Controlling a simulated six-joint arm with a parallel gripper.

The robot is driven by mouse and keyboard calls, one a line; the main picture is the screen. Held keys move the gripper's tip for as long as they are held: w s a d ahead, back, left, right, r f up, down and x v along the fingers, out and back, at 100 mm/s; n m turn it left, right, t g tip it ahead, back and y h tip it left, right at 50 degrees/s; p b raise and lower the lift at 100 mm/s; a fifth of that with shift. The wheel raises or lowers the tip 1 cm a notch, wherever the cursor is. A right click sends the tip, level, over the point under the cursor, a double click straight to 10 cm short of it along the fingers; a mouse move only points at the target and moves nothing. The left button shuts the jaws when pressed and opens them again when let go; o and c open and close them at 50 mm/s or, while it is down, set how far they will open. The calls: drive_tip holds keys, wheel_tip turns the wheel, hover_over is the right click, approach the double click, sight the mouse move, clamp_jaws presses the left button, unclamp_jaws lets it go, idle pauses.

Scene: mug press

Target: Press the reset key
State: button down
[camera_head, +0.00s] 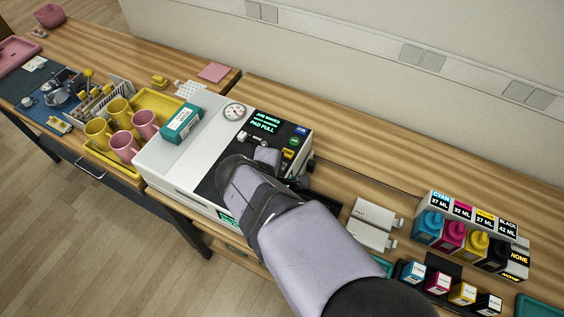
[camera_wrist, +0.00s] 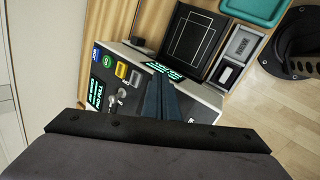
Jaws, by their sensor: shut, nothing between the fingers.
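The white press (camera_head: 185,160) stands on the bench with a dark control panel. Its display (camera_head: 262,125) reads PAD FULL. On the panel are a blue JOB key (camera_head: 300,130), a round green key (camera_head: 294,142) and a yellow key (camera_head: 288,154). In the wrist view these are the blue key (camera_wrist: 96,54), green key (camera_wrist: 106,62) and yellow key (camera_wrist: 121,70), with a grey key (camera_wrist: 134,77) beside them. I cannot read which one is the reset key. My gripper (camera_wrist: 160,80) is shut and empty over the panel, right of the grey key. My arm hides part of the panel.
A teal box (camera_head: 181,123) and a gauge (camera_head: 234,112) are on the press. Yellow and pink mugs stand in a yellow tray (camera_head: 103,164) to its left.

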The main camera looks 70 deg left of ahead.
drive_tip(key=w+a+r+n+t+y, duration=0.1)
drive_tip(key=w+a+r+n+y, duration=0.1)
drive_tip(key=a+r+n, duration=0.5)
drive_tip(key=shift+r+n+y, duration=0.4)
drive_tip(key=shift+r+y, duration=0.1)
drive_tip(key=shift+r, duration=0.25)
drive_tip(key=shift+a+f, duration=0.1)
drive_tip(key=shift+f, duration=0.05)
wheel_tip(320, 180, down, 9)
drive_tip(key=b, duration=0.7)
drive_tip(key=shift+r+b, duration=0.2)
drive_tip(key=shift+b, duration=0.1)
drive_tip(key=shift+f, duration=0.15)
idle(1.2)
drive_tip(key=shift+f+b, duration=0.3)
drive_tip(key=shift+b, duration=0.05)
drive_tip(key=shift+f+b, duration=0.4)
drive_tip(key=shift+f, duration=0.05)
idle(0.8)
drive_tip(key=shift+r, duration=0.15)
drive_tip(key=shift+r+p, duration=0.8)
drive_tip(key=shift+p, duration=0.05)
